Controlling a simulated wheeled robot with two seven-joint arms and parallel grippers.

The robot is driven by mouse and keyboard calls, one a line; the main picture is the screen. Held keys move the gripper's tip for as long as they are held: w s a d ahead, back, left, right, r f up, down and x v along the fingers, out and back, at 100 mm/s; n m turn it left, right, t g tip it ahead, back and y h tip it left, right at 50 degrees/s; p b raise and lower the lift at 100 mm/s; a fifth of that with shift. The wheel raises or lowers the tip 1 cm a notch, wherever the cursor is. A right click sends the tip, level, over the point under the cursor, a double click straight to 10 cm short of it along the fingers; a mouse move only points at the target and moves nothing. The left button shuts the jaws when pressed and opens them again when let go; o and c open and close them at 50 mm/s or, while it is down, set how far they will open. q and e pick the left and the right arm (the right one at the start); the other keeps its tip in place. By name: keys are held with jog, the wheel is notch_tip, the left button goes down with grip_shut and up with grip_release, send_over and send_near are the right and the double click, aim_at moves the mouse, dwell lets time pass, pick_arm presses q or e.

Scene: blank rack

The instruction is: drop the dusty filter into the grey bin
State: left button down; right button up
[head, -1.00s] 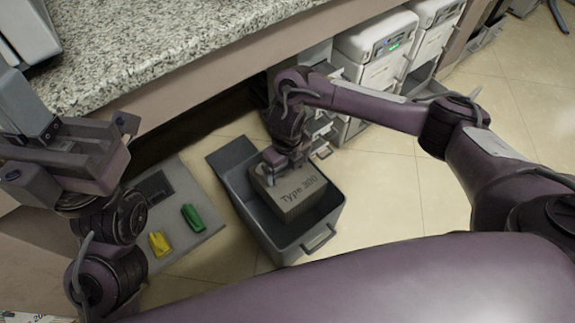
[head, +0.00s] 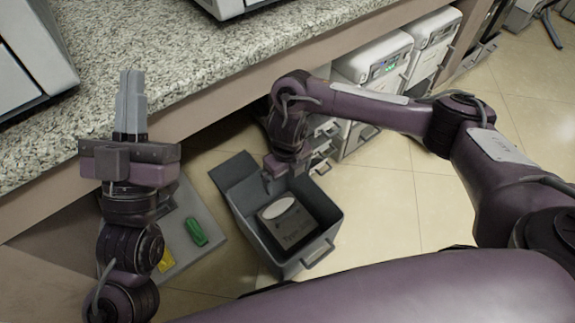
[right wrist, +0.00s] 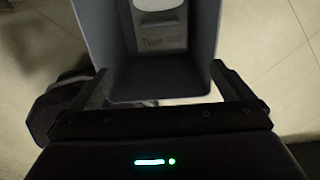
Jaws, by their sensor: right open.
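The dusty filter (head: 288,224), a boxy grey-brown block marked "Type 300" with a pale oval on it, lies inside the grey bin (head: 248,222) on the floor. In the right wrist view the filter (right wrist: 162,38) shows inside the bin (right wrist: 205,45). My right gripper (head: 279,178) is open and empty above the bin's far edge, apart from the filter. My left gripper (head: 130,100) is at the left, in front of the granite counter, pointing up. Its fingers look close together, and I see nothing between them.
A grey mat (head: 200,250) left of the bin bears a green object (head: 196,231) and a yellow object (head: 166,261). The granite counter (head: 180,60) runs along the back. White units (head: 385,62) stand beneath it.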

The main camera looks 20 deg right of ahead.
pick_arm(q)
jog(key=w+f+g, duration=0.1)
jog(key=f, duration=0.2)
jog(key=w+d+f+g+y+p, duration=0.1)
jog(key=f+g, duration=0.1)
jog(key=f, duration=0.1)
jog(key=w+f+g+y, duration=0.1)
jog(key=f+g, duration=0.1)
jog(key=f, duration=0.1)
jog(key=shift+d+f, duration=0.3)
jog(key=shift+d, duration=0.1)
jog(key=shift+f+g, duration=0.4)
jog(key=shift+f, duration=0.05)
pick_arm(e)
notch_tip(320, 180, up, 2)
jog(key=shift+r, duration=0.25)
